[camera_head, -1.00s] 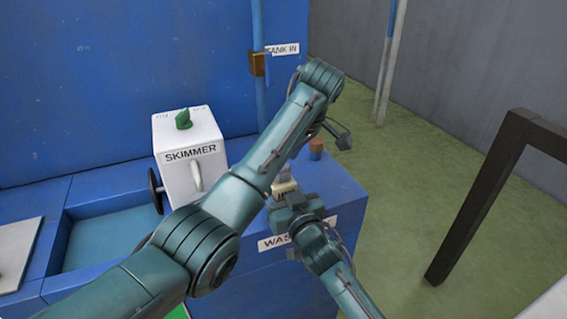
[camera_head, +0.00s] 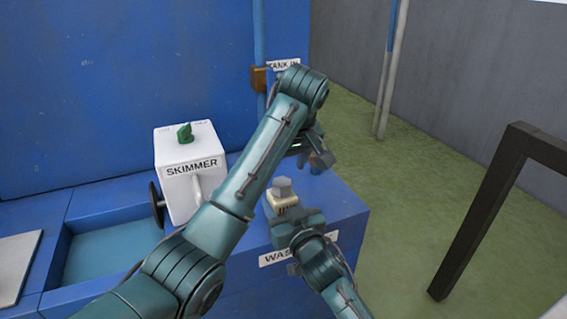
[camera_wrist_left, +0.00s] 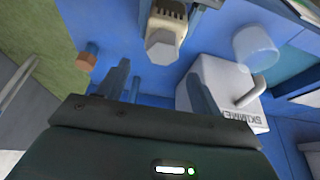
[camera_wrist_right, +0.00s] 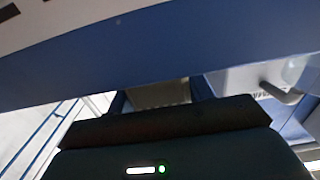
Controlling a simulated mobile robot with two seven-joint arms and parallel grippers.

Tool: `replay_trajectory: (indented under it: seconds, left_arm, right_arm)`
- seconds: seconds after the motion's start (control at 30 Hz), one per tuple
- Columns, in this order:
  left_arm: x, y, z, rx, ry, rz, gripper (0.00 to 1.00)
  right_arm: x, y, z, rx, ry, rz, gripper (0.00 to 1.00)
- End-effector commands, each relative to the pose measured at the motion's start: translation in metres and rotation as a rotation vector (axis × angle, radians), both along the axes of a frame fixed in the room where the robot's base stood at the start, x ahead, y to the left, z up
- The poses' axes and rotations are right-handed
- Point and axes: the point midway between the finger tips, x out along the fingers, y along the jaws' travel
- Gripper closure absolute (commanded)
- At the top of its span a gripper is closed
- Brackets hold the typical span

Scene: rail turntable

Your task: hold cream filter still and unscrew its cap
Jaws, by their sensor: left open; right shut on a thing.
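The cream filter (camera_head: 284,202) stands on the blue bench, its grey hexagonal cap (camera_head: 281,186) on top. My right gripper (camera_head: 290,219) is shut on its body; the ribbed body also shows between the fingers in the right wrist view (camera_wrist_right: 158,94). My left gripper (camera_head: 311,152) is open and empty, behind and to the right of the filter in the head view. In the left wrist view its fingers (camera_wrist_left: 158,90) are spread apart, and the cap (camera_wrist_left: 162,47) shows beyond them, clear of both. The left forearm partly covers the bench in the head view.
A white SKIMMER box (camera_head: 188,180) with a green knob stands left of the filter. A dark frame (camera_head: 476,215) stands at right over green floor.

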Motion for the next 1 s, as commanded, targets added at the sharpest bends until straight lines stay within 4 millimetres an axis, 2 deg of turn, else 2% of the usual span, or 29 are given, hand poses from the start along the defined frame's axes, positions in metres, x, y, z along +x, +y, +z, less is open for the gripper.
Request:
replay_trajectory:
  seconds: [0.13,0.4,0.6,0.83,1.0]
  left_arm:
    - [-0.0002,0.0007,-0.0006,-0.002,0.000,-0.087,0.35]
    - [-0.0003,0.0036,-0.0002,-0.001,-0.001,-0.471,0.35]
    - [-0.0003,0.0043,-0.0003,-0.001,0.000,-0.591,0.35]
    - [0.0007,0.0069,0.0000,-0.001,-0.001,-0.932,0.35]
    - [0.0004,0.0067,-0.0002,0.000,0.000,-1.064,0.35]
  right_arm:
    - [0.0000,0.0000,-0.0004,0.000,0.001,0.000,0.90]
    - [-0.0001,0.0000,-0.0004,0.000,0.001,0.000,0.90]
    - [-0.0001,0.0001,-0.0005,0.000,0.001,0.000,0.90]
    - [-0.0002,0.0001,-0.0005,0.000,0.001,0.000,0.90]
    - [-0.0002,0.0001,-0.0005,0.000,0.001,0.000,0.90]
